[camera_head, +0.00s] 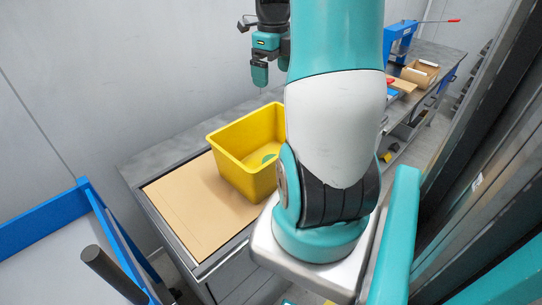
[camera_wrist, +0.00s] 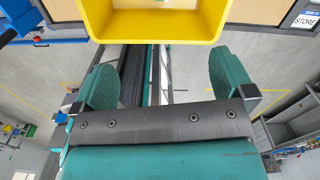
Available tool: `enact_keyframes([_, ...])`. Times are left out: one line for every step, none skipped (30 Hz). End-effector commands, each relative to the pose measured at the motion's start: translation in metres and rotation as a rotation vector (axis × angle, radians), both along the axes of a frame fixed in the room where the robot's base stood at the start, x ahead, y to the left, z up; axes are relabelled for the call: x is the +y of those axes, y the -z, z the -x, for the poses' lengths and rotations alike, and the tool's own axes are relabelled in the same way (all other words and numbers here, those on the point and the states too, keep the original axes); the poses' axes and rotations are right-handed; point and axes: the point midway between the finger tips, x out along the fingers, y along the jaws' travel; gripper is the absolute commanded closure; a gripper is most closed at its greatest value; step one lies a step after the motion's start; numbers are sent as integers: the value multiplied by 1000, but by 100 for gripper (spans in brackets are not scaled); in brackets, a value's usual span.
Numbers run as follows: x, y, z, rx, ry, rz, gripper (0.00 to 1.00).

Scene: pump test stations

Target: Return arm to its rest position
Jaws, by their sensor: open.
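My arm rises through the middle of the head view, and my gripper (camera_head: 272,68) shows at the top, above the back of the yellow bin. In the wrist view my gripper (camera_wrist: 165,80) has its two teal finger pads wide apart, with nothing between them. The yellow bin (camera_head: 232,175) stands on a tan board on the bench, and a small teal item lies inside it. The bin's yellow rim (camera_wrist: 155,35) also crosses the top of the wrist view, beyond the fingers. My arm hides part of the bench behind it.
The tan board (camera_head: 190,215) has bare room left of the bin. A blue-framed surface (camera_head: 60,235) is at lower left. A blue press (camera_head: 400,42) and a cardboard box (camera_head: 420,73) stand on the far bench. A dark frame runs along the right side.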

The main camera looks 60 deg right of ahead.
Motion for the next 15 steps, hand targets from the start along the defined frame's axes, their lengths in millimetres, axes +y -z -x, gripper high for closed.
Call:
enact_keyframes([0, -5, 0, -1, 0, 1, 0])
enact_keyframes([0, -7, 0, -1, 0, 1, 0])
enact_keyframes([0, -10, 0, -1, 0, 1, 0])
enact_keyframes([0, -11, 0, 0, 0, 0, 0])
enact_keyframes([0, -12, 0, 0, 0, 0, 0])
enact_keyframes([0, -13, 0, 0, 0, 0, 0])
enact_keyframes([0, -14, 0, 0, 0, -1, 0])
enact_keyframes([0, -14, 0, 1, 0, -1, 0])
enact_keyframes([0, -14, 0, 1, 0, -1, 0])
enact_keyframes([0, -14, 0, 1, 0, -1, 0])
enact_keyframes([0, -14, 0, 1, 0, -1, 0])
enact_keyframes([0, -13, 0, 1, 0, -1, 0])
enact_keyframes([0, -13, 0, 1, 0, -1, 0])
enact_keyframes([0, -13, 0, 1, 0, -1, 0])
enact_keyframes([0, -13, 0, 1, 0, -1, 0])
